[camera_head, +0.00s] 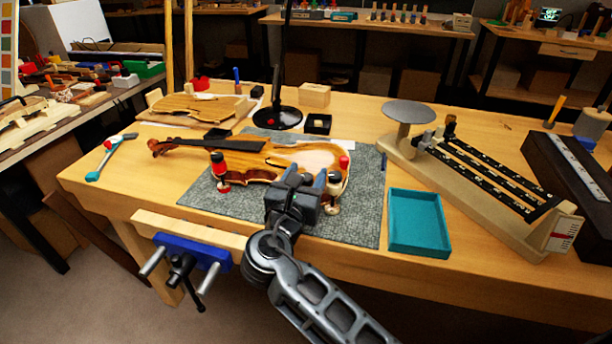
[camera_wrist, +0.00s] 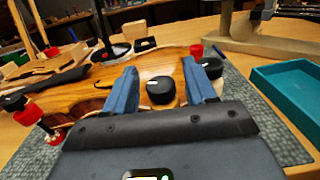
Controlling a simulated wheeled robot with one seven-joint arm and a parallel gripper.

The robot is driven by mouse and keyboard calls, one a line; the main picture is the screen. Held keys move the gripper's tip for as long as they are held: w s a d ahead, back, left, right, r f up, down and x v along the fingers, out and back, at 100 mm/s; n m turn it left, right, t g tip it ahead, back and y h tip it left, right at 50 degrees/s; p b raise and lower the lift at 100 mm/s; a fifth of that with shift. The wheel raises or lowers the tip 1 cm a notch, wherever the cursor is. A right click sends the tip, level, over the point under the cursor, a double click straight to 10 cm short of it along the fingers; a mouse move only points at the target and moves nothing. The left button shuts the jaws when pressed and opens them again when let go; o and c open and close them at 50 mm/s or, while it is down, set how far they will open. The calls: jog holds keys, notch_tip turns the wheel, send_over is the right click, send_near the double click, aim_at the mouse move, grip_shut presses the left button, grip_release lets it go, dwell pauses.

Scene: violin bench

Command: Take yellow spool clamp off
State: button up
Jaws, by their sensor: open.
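The violin body (camera_head: 300,154) lies on a grey mat, its top facing up. My gripper (camera_head: 306,178) is over its near edge, with open blue fingers. In the wrist view, a black clamp knob (camera_wrist: 160,91) with a white mark sits between the open fingers (camera_wrist: 160,72), apparently untouched. The spool below it is hidden, and I see no clearly yellow spool. Another black-topped clamp (camera_head: 333,188) stands just right of my gripper; its knob (camera_wrist: 212,67) shows beyond the right finger. A red-and-black clamp (camera_head: 219,166) is on the left edge, and a red-topped clamp (camera_head: 344,162) on the right.
An empty teal tray (camera_head: 420,222) lies right of the mat (camera_head: 365,215). A balance scale (camera_head: 480,185) stands further right. A black lamp base (camera_head: 278,117) and a light wooden block (camera_head: 314,95) are behind the violin. A blue vise (camera_head: 192,250) is on the bench front.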

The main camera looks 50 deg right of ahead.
jog(key=shift+c, duration=0.2)
jog(key=c, duration=0.9)
jog(key=shift+r+n+t+p, duration=0.15)
jog(key=shift+n+t+p, duration=0.15)
jog(key=shift+t+p, duration=0.25)
jog(key=shift+s+r+n+t+y+p, duration=0.1)
jog(key=shift+n+t+y+p, duration=0.5)
jog(key=shift+p, duration=0.45)
jog(key=n+t+y+p, duration=0.1)
jog(key=n+t+p, duration=0.1)
jog(key=t+p, duration=0.1)
jog(key=shift+y, duration=0.4)
jog(key=n+t+y+p, duration=0.1)
jog(key=n+t+y, duration=0.2)
jog(key=shift+p, duration=0.35)
jog(key=shift+f+n+t+y+p, duration=0.2)
jog(key=shift+n+t+y, duration=0.6)
jog(key=shift+y, duration=0.4)
jog(key=shift+f+n+t+y+p, duration=0.1)
jog(key=shift+n+t+y+p, duration=0.1)
jog(key=shift+n+t+y, duration=0.65)
jog(key=shift+n+y, duration=0.25)
jog(key=shift+y, duration=0.4)
